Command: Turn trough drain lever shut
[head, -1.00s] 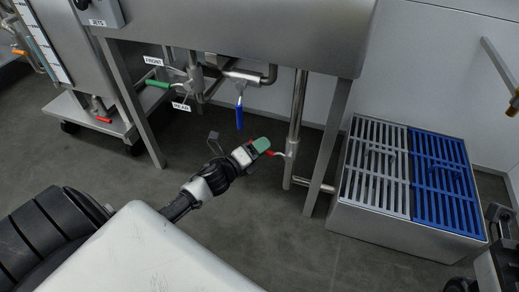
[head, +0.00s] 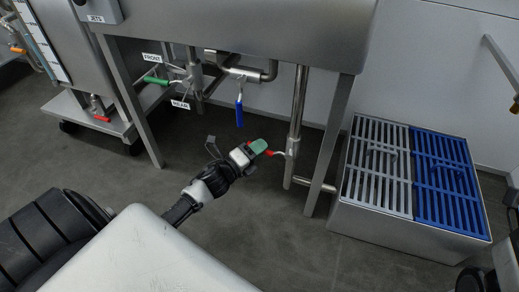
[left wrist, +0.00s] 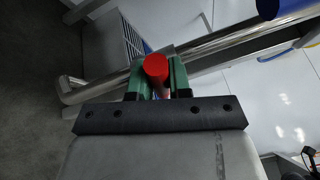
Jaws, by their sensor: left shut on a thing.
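The lever with the red grip (head: 271,153) sticks out to the left from the vertical steel drain pipe (head: 297,120) under the steel trough (head: 240,35). My left gripper (head: 259,147) is at the red grip, its green fingers shut on it. In the left wrist view the red grip (left wrist: 156,67) stands between the two green fingers (left wrist: 160,78), end toward the camera. Part of the grip is hidden by the fingers in the head view. My right gripper does not show clearly; only part of an arm is at the right edge.
A blue-handled lever (head: 239,112) hangs just above my left gripper. A green-handled lever (head: 157,81) is by the FRONT and REAR labels. A floor box with grey (head: 376,170) and blue grates (head: 447,180) stands right. Trough legs (head: 330,140) flank the pipe.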

